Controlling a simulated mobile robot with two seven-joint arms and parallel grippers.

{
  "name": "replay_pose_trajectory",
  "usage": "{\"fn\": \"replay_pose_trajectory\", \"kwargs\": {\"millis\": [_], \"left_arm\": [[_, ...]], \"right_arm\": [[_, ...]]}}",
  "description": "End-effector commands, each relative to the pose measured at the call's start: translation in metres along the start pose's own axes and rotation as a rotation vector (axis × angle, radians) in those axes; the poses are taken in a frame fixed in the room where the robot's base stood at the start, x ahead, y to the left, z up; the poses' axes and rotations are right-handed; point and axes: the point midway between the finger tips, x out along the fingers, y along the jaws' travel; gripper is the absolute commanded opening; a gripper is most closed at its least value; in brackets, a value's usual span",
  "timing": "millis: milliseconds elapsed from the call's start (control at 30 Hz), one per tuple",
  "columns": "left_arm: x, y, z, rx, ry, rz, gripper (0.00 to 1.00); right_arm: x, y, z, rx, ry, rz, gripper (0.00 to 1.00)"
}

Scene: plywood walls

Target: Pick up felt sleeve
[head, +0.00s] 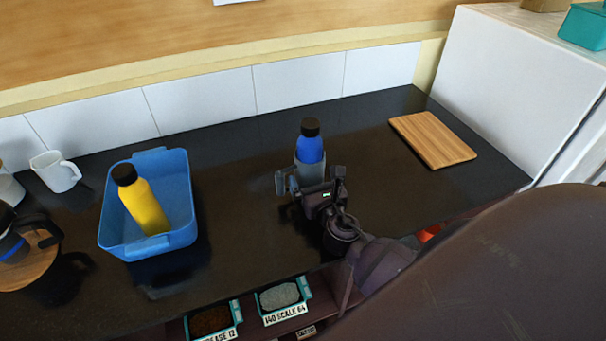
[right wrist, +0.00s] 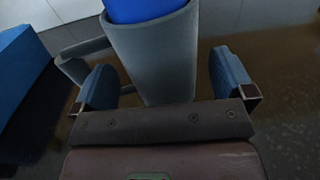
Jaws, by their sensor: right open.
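The felt sleeve (head: 300,174) is grey and stands upright on the dark counter, around the lower part of a blue bottle (head: 310,150) with a black cap. In the right wrist view the sleeve (right wrist: 158,60) shows large, with a grey loop at its left side and the blue bottle (right wrist: 140,8) in its top. My right gripper (head: 310,180) is open, with one finger on each side of the sleeve; gaps show between the fingers and the sleeve. In the head view the gripper hides the sleeve's lower part. My left gripper is not in view.
A blue bin (head: 178,190) holding a yellow bottle (head: 146,208) stands to the left. A white mug (head: 56,172) and a round wooden board (head: 28,268) are farther left. A cutting board (head: 433,139) lies at the right. The counter between sleeve and cutting board is clear.

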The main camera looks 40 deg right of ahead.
Motion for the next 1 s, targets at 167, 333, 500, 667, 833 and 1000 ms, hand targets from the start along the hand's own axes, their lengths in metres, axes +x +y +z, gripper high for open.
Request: {"fn": "replay_pose_trajectory", "kwargs": {"millis": [167, 333, 500, 667, 833, 1000], "left_arm": [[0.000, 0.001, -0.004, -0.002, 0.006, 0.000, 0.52], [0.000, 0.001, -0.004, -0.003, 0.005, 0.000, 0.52], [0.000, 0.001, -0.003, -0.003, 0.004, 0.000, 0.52], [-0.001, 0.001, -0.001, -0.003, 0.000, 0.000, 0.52], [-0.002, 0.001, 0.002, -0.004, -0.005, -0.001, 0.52], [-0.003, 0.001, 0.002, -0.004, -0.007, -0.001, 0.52]], "right_arm": [[0.017, 0.000, -0.001, -0.002, 0.001, 0.000, 1.00], [0.020, 0.000, -0.001, -0.001, 0.001, 0.001, 1.00], [0.019, 0.000, -0.001, -0.001, 0.001, 0.001, 0.91], [0.019, 0.000, -0.001, -0.001, 0.001, 0.001, 0.66], [0.019, 0.000, 0.000, -0.001, -0.002, 0.001, 0.53], [0.019, 0.000, 0.002, -0.001, -0.002, 0.001, 0.53]]}}
